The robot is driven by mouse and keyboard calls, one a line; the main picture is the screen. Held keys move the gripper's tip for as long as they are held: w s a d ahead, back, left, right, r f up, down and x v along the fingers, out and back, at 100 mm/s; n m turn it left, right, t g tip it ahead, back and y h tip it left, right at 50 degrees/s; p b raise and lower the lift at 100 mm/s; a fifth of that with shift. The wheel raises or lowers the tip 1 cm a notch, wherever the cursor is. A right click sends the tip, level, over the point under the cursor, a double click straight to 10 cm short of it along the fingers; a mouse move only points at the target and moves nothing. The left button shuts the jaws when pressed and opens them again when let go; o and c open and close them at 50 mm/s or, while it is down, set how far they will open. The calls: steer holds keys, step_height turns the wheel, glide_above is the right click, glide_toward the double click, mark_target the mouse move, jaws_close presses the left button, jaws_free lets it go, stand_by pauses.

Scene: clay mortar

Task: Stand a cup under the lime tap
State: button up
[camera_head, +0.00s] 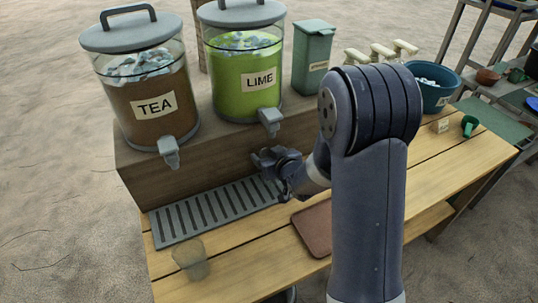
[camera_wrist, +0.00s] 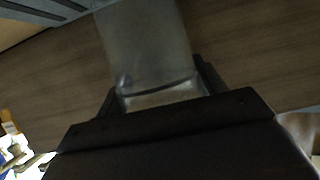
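In the wrist view a clear, frosted-looking cup (camera_wrist: 147,45) lies between the two fingers of my gripper (camera_wrist: 160,92), which appear shut on its sides. In the head view my gripper (camera_head: 278,168) is in front of the wooden riser, below and slightly right of the lime tap (camera_head: 270,120). The held cup cannot be made out there. The tap is on the green dispenser labelled LIME (camera_head: 247,75). A second clear cup (camera_head: 190,258) stands on the table in front of the slotted drip tray (camera_head: 205,213).
A TEA dispenser (camera_head: 140,90) with its own tap (camera_head: 169,152) stands left of the lime one on the riser (camera_head: 150,178). A brown board (camera_head: 314,228) lies beside my arm. A green bin (camera_head: 313,58), pump bottles (camera_head: 381,50) and a blue tub (camera_head: 432,88) stand further right.

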steer(key=o, duration=0.3)
steer(key=shift+r+p, duration=0.45)
steer(key=v, duration=1.1)
steer(key=shift+s+d+r, duration=0.1)
steer(key=shift+s+d, duration=0.05)
steer(key=shift+s, duration=0.25)
